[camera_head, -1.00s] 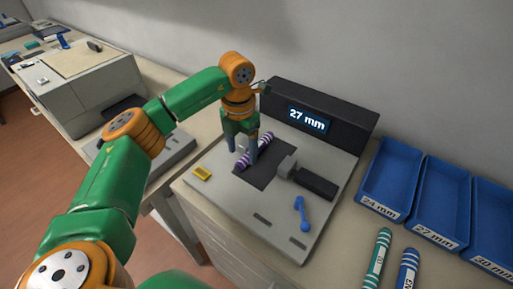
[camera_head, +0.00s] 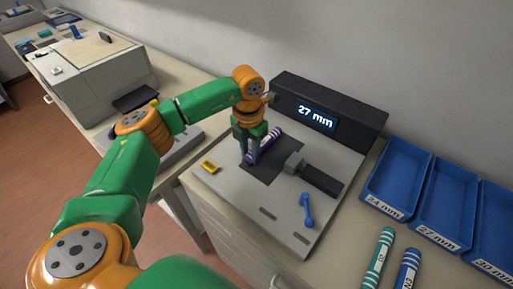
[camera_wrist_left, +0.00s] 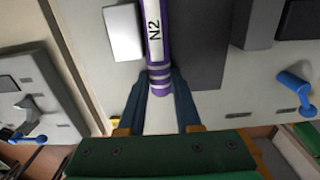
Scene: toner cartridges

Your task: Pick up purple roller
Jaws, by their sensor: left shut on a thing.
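The purple roller (camera_head: 267,142), with pale bands near its end, lies over the dark plate of the measuring station. In the left wrist view the roller (camera_wrist_left: 156,40) shows the label N2. My left gripper (camera_head: 250,160) points down at the roller's near end. In the left wrist view the gripper's blue fingertips (camera_wrist_left: 161,82) sit on either side of the banded end, shut on it. The roller's far end is cut off in that view. Whether it has left the plate I cannot tell. My right gripper is not in view.
The station's display (camera_head: 316,117) reads 27 mm. A grey-and-black slide (camera_head: 315,175), a blue handle (camera_head: 306,210) and a yellow block (camera_head: 209,167) are on the station. A green roller (camera_head: 378,262) and a blue roller (camera_head: 407,270) lie before several blue bins (camera_head: 440,215).

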